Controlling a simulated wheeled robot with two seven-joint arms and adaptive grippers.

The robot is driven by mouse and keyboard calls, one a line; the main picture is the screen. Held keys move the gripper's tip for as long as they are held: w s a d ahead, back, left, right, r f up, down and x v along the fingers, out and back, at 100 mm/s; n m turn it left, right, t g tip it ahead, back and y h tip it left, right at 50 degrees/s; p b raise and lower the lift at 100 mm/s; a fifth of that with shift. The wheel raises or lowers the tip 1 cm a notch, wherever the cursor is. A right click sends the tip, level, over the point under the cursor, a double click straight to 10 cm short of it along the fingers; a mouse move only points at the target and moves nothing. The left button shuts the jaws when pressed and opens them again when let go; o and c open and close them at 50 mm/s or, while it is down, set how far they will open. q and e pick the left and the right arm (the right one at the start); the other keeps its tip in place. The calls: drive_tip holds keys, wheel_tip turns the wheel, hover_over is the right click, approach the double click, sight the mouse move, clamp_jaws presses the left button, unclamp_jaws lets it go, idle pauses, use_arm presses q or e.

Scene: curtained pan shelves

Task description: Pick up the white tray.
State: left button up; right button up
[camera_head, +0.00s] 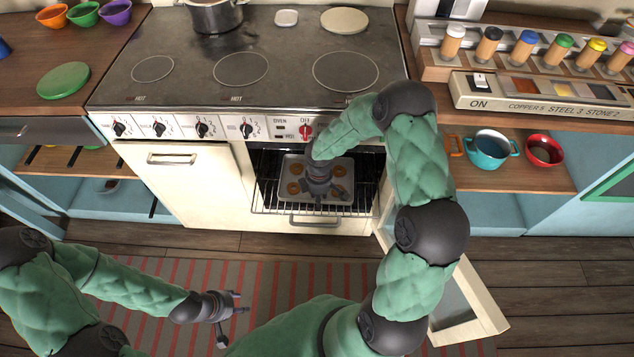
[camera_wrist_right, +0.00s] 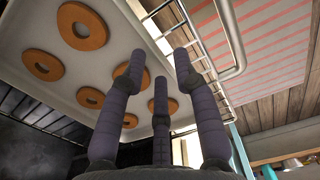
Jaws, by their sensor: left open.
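The white tray (camera_head: 340,165) lies on the wire rack inside the open oven and holds several brown rings. In the right wrist view, the tray (camera_wrist_right: 35,35) fills the upper left, with its edge behind my fingers. My right gripper (camera_head: 318,193) is over the tray in the head view and hides part of it. In the right wrist view its fingers (camera_wrist_right: 160,70) are spread apart, with nothing seen held between them; contact with the tray is unclear. My left gripper (camera_head: 236,306) is open and empty above the striped rug, away from the oven.
The oven rack (camera_head: 265,196) sticks out at the front, and the oven door (camera_head: 470,305) hangs open to the right. A pot (camera_head: 213,16) stands on the stove. A teal pan (camera_head: 487,151) and red bowl (camera_head: 544,151) stand on the right shelf.

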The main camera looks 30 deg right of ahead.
wheel_tip(320, 180, down, 2)
drive_tip(key=shift+f+b, duration=0.1)
drive_tip(key=shift+b, duration=0.2)
clamp_jaws()
